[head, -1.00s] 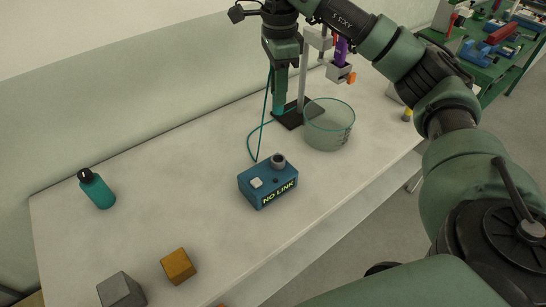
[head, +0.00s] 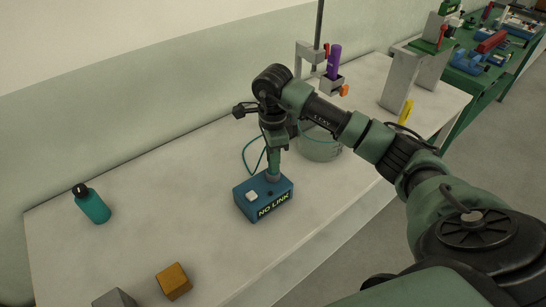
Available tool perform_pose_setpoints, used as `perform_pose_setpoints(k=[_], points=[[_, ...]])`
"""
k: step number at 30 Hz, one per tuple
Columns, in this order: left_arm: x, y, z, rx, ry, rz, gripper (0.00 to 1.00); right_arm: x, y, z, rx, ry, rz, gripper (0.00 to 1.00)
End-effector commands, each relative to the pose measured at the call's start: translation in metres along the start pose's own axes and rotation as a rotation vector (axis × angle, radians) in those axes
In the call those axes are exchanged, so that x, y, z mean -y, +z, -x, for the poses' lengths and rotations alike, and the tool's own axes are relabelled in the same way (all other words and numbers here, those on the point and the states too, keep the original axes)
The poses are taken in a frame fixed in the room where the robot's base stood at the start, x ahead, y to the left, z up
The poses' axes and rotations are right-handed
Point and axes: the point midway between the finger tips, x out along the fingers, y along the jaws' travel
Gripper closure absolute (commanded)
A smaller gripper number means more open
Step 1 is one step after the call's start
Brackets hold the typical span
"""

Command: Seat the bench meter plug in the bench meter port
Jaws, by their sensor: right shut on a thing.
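The bench meter (head: 250,204) is a blue box on the white table, with a white button on top and a display reading "NO LINK". Its port (head: 273,178) is a grey ring at the back of the top. My right gripper (head: 275,146) is shut on the bench meter plug (head: 273,162), a teal upright body with a teal cable. The plug's lower end is right at the port's ring and hides its opening. I cannot tell whether it is in the port or just above it. My left gripper is not in view.
A glass beaker (head: 318,150) stands behind my right arm, near a stand holding a purple tool (head: 334,62). An orange block (head: 173,281) and a grey block (head: 114,299) lie at the front. The table between is clear.

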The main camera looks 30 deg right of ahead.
Motion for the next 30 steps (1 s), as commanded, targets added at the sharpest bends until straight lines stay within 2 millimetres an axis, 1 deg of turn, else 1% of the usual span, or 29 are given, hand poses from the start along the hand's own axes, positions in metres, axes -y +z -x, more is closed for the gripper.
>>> perform_pose_setpoints(k=[2,7,11,12,14,15,24,26,28,30], points=[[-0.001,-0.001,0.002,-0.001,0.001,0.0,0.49,0.0,0.0,-0.004,0.001,0.0,-0.001,1.0],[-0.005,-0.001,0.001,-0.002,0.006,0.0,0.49,0.0,0.0,-0.004,0.001,-0.001,0.0,1.0],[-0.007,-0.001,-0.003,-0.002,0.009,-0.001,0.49,0.0,0.0,-0.008,0.0,-0.002,0.0,1.0],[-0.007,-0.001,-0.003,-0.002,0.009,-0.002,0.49,0.0,0.0,-0.008,0.0,-0.002,0.0,0.75],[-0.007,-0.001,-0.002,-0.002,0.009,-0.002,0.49,0.0,0.0,-0.007,0.001,-0.002,0.0,0.58],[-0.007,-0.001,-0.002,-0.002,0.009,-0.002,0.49,0.0,0.0,-0.007,0.001,-0.001,0.0,0.56],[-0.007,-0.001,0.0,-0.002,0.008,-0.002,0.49,0.0,0.0,-0.005,0.001,-0.001,0.0,0.56],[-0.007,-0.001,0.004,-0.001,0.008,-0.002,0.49,0.0,0.0,-0.002,0.001,-0.001,0.0,0.56],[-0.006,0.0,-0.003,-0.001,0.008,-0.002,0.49,0.001,0.0,0.003,0.001,-0.005,0.0,0.56],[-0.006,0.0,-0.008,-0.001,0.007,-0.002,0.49,0.002,0.0,0.013,0.002,-0.006,0.0,0.56]])
